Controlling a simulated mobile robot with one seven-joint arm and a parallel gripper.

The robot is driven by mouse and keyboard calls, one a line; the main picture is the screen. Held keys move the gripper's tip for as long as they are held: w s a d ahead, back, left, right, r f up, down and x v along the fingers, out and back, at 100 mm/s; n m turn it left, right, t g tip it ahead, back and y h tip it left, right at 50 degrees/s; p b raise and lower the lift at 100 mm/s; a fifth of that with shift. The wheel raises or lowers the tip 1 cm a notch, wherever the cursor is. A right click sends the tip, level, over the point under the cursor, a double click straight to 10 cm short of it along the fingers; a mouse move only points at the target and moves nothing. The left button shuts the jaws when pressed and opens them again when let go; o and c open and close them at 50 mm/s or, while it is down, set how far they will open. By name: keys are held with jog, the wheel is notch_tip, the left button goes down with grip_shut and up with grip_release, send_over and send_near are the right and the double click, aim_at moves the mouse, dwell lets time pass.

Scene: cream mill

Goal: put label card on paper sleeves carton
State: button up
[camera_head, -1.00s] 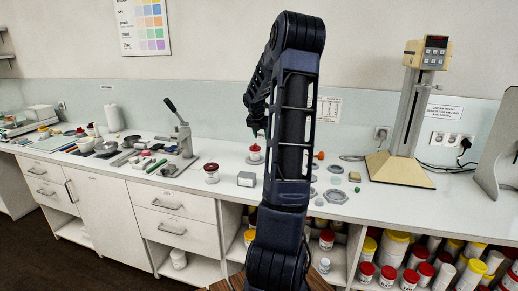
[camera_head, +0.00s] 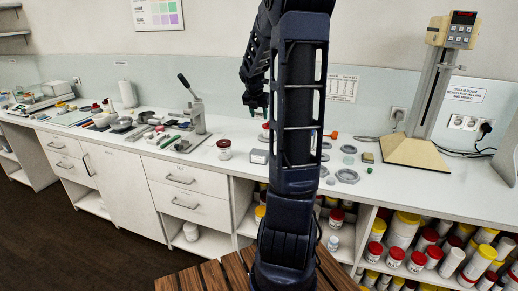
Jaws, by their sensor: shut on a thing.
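My gripper (camera_head: 256,108) hangs above the counter on the left side of my raised arm, small and dark in view. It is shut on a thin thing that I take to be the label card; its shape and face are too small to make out. A small grey-white box (camera_head: 259,156) stands on the counter's front part, just left of my arm, below the gripper and apart from it. It may be the paper sleeves carton, but I cannot read any marking. My arm hides part of the counter behind it.
A red-lidded jar (camera_head: 224,149) stands left of the box, and a lever press (camera_head: 196,115) behind it. A tall beige machine (camera_head: 430,100) stands at the right. Wooden slats (camera_head: 200,278) lie low in front. Shelves of tubs (camera_head: 400,235) are under the counter.

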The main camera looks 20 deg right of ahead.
aim_at(260, 151)
notch_tip(260, 151, down, 17)
jog(key=shift+r, duration=0.2)
dwell(0.3)
jog(key=shift+f, duration=0.15)
jog(key=o, duration=1)
jog(key=shift+c, duration=0.2)
jog(key=s+a+r+m, duration=0.4)
jog(key=s+r, duration=0.1)
jog(key=r, duration=0.4)
jog(key=s+a+r+m, duration=0.4)
jog(key=s+a+r, duration=0.15)
jog(key=r, duration=0.35)
jog(key=s+a+r+m+y, duration=0.1)
jog(key=s+a+m, duration=0.3)
jog(key=s+m, duration=0.5)
jog(key=s+a+r+m+t+y, duration=0.1)
jog(key=s+a+r+m, duration=0.3)
jog(key=s+m, duration=0.6)
jog(key=s+a+y, duration=0.1)
jog(key=s, duration=0.1)
jog(key=shift+s, duration=0.4)
